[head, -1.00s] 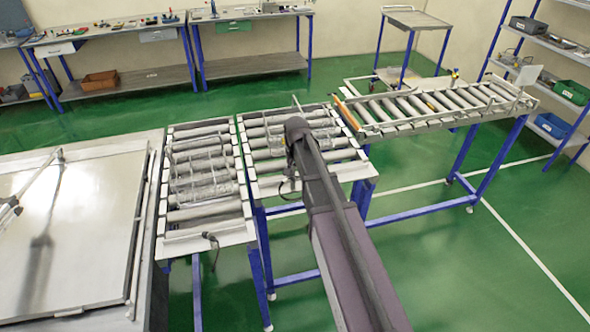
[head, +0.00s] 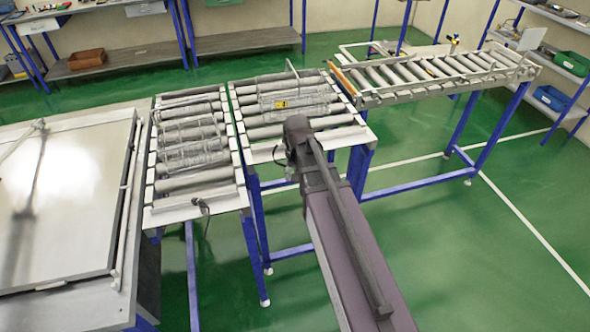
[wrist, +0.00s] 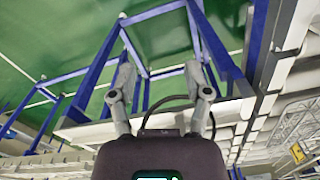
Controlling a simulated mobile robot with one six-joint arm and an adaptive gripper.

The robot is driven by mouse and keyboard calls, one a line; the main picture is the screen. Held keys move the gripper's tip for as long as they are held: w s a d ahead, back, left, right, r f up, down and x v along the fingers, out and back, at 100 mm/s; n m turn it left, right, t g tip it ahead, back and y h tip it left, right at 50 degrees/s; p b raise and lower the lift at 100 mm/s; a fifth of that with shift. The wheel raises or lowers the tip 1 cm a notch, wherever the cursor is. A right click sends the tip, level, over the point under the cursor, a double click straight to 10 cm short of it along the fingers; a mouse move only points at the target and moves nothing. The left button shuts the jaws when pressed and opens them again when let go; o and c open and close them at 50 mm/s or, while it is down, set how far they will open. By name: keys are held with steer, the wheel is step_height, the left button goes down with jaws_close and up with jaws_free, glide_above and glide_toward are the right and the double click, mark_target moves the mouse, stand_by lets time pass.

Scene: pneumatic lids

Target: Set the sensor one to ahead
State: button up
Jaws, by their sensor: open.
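I cannot pick out for sure which part is sensor one. A small dark device with a cable (head: 203,207) sits on the front plate of the left roller conveyor (head: 175,213). A thin dark cable loop (head: 278,155) shows at the front of the middle roller conveyor (head: 257,156), beside my arm. My gripper (wrist: 160,80) is open and empty in the wrist view, its two grey fingers spread apart. A dark curved cable (wrist: 168,101) shows between the fingers. In the head view my arm hides the gripper.
A wire basket with a yellow label (head: 281,104) lies on the middle rollers. A large metal lid (head: 70,220) is at the left. Another roller conveyor (head: 430,75) runs at the back right. Blue legs (head: 259,226) stand below the conveyors. Green floor is free at the right.

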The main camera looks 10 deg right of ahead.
steer(key=s+f+n+b, duration=0.2)
steer(key=s+f+b, duration=0.6)
steer(key=s, duration=0.1)
steer(key=shift+s+a+f+n, duration=0.2)
steer(key=shift+s+f+n, duration=0.1)
steer(key=shift+s+f, duration=0.1)
